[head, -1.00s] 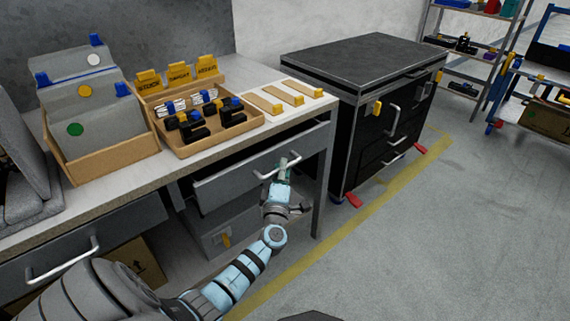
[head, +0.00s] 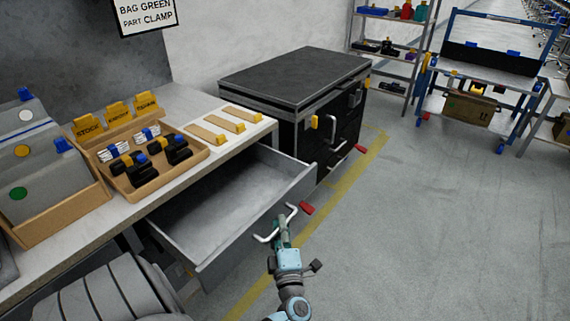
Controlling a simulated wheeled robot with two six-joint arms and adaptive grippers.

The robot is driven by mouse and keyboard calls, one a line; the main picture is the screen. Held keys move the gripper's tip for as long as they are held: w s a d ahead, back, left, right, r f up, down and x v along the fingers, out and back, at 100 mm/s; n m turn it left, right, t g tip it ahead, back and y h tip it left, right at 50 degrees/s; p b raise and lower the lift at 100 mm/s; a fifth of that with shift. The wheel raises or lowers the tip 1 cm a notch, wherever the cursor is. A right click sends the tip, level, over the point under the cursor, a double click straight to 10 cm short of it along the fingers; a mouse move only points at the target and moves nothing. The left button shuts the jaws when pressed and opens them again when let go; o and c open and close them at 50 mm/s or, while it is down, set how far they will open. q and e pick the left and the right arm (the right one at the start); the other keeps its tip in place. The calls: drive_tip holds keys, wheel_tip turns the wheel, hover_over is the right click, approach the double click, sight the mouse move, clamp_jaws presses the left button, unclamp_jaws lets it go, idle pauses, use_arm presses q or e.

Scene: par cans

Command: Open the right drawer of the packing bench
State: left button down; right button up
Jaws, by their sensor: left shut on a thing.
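The right drawer (head: 225,200) of the packing bench (head: 92,228) is pulled far out below the worktop, and its grey inside looks empty. Its white bar handle (head: 291,212) is on the front panel. My left gripper (head: 280,228) is shut on this handle in front of the drawer. The fingertips are small in the view and partly merge with the handle. My right gripper is not in view.
On the worktop are a tray (head: 150,192) of black parts and a box of grey folders (head: 50,222). A black cabinet (head: 300,85) stands behind the bench. A blue cart (head: 480,80) is farther right. The floor (head: 430,220) at right is clear.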

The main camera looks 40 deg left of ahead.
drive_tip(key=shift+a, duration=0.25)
use_arm(q)
drive_tip(key=c, duration=1.9)
unclamp_jaws()
